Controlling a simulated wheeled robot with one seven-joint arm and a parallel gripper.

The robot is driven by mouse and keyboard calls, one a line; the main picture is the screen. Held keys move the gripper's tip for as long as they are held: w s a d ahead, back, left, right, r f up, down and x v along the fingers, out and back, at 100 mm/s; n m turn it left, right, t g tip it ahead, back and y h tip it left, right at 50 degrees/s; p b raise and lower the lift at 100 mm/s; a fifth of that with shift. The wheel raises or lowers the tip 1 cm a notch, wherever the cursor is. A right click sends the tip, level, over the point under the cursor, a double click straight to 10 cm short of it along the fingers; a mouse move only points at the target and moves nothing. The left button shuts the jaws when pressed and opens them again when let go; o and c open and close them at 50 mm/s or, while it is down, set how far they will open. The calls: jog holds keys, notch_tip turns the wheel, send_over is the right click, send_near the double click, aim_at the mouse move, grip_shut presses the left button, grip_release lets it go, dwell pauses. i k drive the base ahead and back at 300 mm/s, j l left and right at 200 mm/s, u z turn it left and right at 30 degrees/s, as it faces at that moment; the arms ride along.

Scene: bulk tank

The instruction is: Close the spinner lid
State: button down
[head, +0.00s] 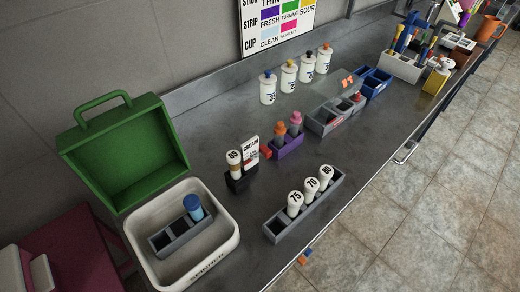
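The spinner (235,233) is a white, rounded open-topped box at the lower left of the counter, with dark lettering on its front. Its green lid (122,148) stands open behind it, tilted back, with a handle (101,106) on its top edge. Inside the spinner is a grey rack (181,238) with a blue-capped vial (194,207) in its right end slot; the other slots look empty. My gripper is not in view.
A grey rack (305,206) with vials marked 75, 70 and 80 stands to the right. A black holder (240,181) with a vial marked 85 stands nearer the spinner. White bottles (268,88) line the back. A magenta surface (75,255) lies at the left.

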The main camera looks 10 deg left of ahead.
aim_at(128, 153)
jog(key=u, duration=0.85)
jog(key=i+j+u, duration=0.15)
jog(key=u, duration=0.25)
jog(key=i+u, duration=0.45)
jog(key=k, duration=0.05)
